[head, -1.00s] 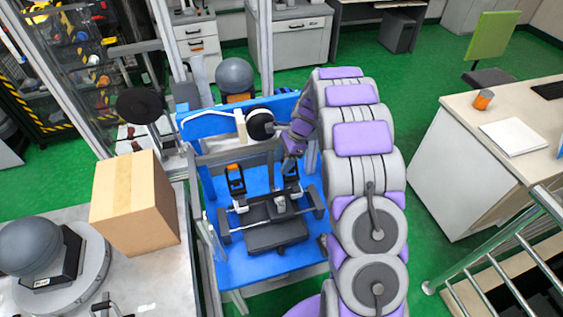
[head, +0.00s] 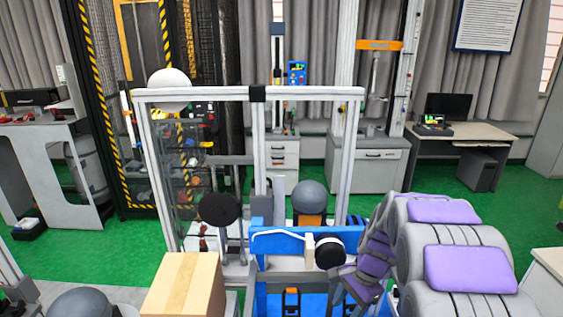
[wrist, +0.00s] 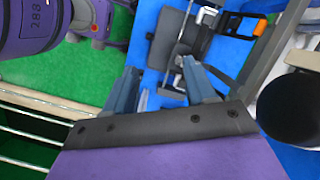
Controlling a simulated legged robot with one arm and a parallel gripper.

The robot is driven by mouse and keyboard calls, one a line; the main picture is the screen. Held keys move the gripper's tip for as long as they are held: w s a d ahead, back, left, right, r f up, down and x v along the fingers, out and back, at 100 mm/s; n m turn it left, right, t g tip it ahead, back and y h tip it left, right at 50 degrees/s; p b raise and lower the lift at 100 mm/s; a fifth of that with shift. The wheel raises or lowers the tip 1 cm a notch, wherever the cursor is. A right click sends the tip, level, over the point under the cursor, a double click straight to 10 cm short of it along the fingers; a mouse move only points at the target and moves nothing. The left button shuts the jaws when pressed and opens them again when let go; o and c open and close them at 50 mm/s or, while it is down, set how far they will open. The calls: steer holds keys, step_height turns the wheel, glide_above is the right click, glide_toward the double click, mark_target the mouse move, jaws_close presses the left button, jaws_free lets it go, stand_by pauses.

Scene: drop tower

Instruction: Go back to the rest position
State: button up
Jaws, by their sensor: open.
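My gripper (wrist: 160,70) shows in the wrist view with its two grey-blue fingers apart and nothing between them. Below it is the blue base of the drop tower (wrist: 150,52), with a dark block on a metal rod (wrist: 185,45) and an orange-and-black clamp (wrist: 250,28). In the head view my purple and grey arm comes in from the right and reaches down beside the blue panel (head: 275,243). The fingertips cannot be made out there. The orange clamp (head: 291,299) shows at the bottom edge; the rest of the base is cut off.
A cardboard box (head: 185,285) stands left of the tower, near a dark grey ball (head: 80,303). The tower's metal frame (head: 258,150) rises in the middle. Another dark ball (head: 309,196) sits behind the blue panel.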

steer(key=s+r+n+h, duration=0.1)
steer(key=s+n, duration=0.3)
steer(key=s, duration=0.6)
steer(key=s+a+r+n+h, duration=0.1)
steer(key=s+r+n, duration=0.3)
steer(key=s, duration=0.7)
steer(key=s+a+r+n+g+h, duration=0.1)
steer(key=s+n, duration=0.3)
steer(key=s, duration=0.6)
steer(key=shift+s+r+n, duration=0.15)
steer(key=shift+r+n, duration=0.15)
steer(key=shift+r, duration=0.5)
steer(key=shift+a, duration=0.15)
